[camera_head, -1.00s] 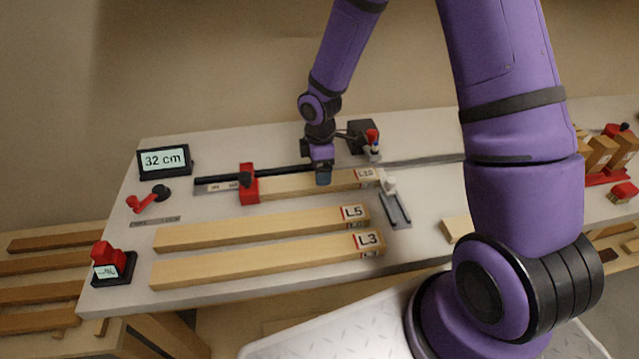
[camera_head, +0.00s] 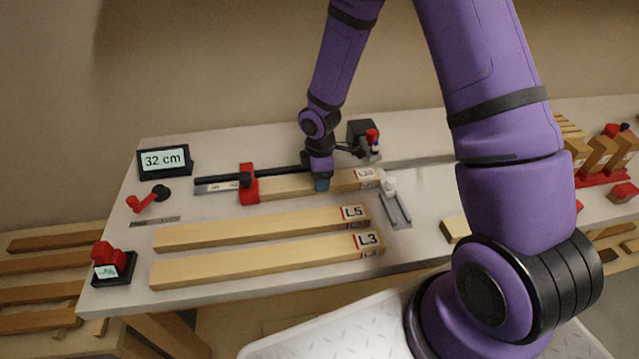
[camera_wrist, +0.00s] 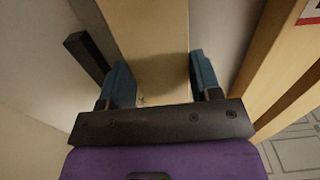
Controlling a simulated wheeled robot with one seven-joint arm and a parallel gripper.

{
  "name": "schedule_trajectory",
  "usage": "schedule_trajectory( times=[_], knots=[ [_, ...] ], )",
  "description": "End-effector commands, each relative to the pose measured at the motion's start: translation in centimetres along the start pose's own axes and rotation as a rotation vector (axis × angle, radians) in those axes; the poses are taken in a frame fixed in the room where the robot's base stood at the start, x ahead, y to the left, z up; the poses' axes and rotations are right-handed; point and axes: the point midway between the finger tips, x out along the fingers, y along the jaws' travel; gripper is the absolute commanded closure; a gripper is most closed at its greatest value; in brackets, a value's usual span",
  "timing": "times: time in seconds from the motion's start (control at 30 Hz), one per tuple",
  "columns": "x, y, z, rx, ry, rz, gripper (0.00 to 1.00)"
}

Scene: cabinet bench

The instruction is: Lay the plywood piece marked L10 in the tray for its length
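The plywood piece marked L10 (camera_head: 347,181) lies flat on the bench along a dark rail, its marked end to the right. A red stop block (camera_head: 249,183) stands at its left end. My gripper (camera_head: 321,184) is over the piece's right half, pointing down. In the wrist view, the two blue fingertips (camera_wrist: 163,82) stand apart on either side of the piece, which also shows there (camera_wrist: 150,40). The fingers look open; any contact is hard to judge. A display (camera_head: 165,160) reads 32 cm. I cannot identify the length trays.
Pieces marked L5 (camera_head: 270,228) and L3 (camera_head: 270,260) lie in front, parallel to L10. A grey slide with a white knob (camera_head: 394,203) is at L10's right end. Wooden blocks on a red holder (camera_head: 604,155) stand far right. Slatted wood (camera_head: 40,265) is at the lower left.

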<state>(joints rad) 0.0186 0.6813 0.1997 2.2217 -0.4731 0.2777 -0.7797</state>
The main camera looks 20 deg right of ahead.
Motion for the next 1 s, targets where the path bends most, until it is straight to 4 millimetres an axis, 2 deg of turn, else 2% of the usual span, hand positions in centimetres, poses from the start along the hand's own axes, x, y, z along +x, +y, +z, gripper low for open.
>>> schedule_trajectory(
  times=[0.07, 0.83, 1.0],
  knots=[
    [0.0, 0.0, 0.0, 0.000, 0.000, 0.001, 0.69],
    [-0.2, -1.2, 0.0, 0.000, 0.000, 0.000, 0.69],
    [-1.1, -1.1, 0.0, 0.001, 0.001, 0.003, 0.69]
  ],
)
